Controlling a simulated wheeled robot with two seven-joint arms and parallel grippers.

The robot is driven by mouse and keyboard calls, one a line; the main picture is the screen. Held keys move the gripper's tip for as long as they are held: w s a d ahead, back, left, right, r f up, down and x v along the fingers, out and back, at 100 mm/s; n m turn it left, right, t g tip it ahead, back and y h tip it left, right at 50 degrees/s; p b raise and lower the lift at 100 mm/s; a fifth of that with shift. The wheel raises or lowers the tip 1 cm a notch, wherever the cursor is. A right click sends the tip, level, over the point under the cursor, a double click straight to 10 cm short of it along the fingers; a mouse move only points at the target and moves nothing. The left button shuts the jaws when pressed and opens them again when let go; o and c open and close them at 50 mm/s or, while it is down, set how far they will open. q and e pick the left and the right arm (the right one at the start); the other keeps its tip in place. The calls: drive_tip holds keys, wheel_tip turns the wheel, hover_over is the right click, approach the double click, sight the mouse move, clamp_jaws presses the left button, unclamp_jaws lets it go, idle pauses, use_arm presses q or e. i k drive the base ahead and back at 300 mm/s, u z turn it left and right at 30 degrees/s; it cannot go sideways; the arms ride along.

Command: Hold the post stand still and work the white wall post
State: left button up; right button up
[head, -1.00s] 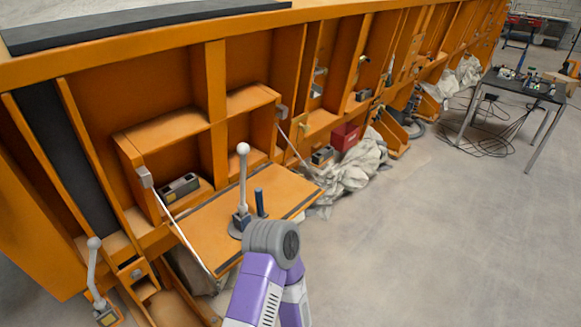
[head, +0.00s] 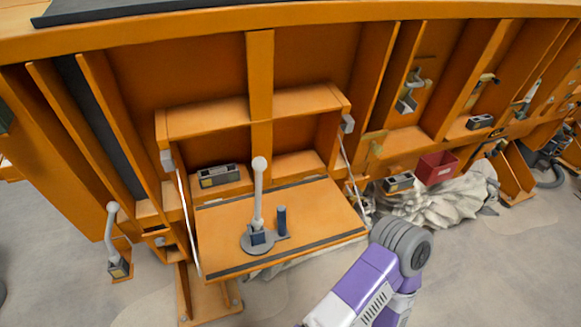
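The post stand (head: 257,243) has a round grey foot and sits on the lowered orange shelf. A tall white post with a ball top (head: 258,195) rises from it, with a short dark blue peg (head: 282,221) beside the post. A second white post with a ball top (head: 113,235) stands at the lower left, on a small grey and yellow base by the orange wall. I cannot tell which post the task calls the wall post. A purple and grey link of my arm shows at the bottom right, off the shelf. No gripper fingers are visible.
The orange shelf (head: 330,212) hangs on white stays below a ribbed orange wall. A grey and yellow block (head: 218,176) lies in the recess behind it. A red box (head: 436,168) and crumpled pale cloth (head: 440,200) lie to the right. Grey floor in the right foreground is open.

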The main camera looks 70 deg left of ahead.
sight(259, 163)
drive_tip(key=i, duration=0.95)
drive_tip(key=u, duration=2.35)
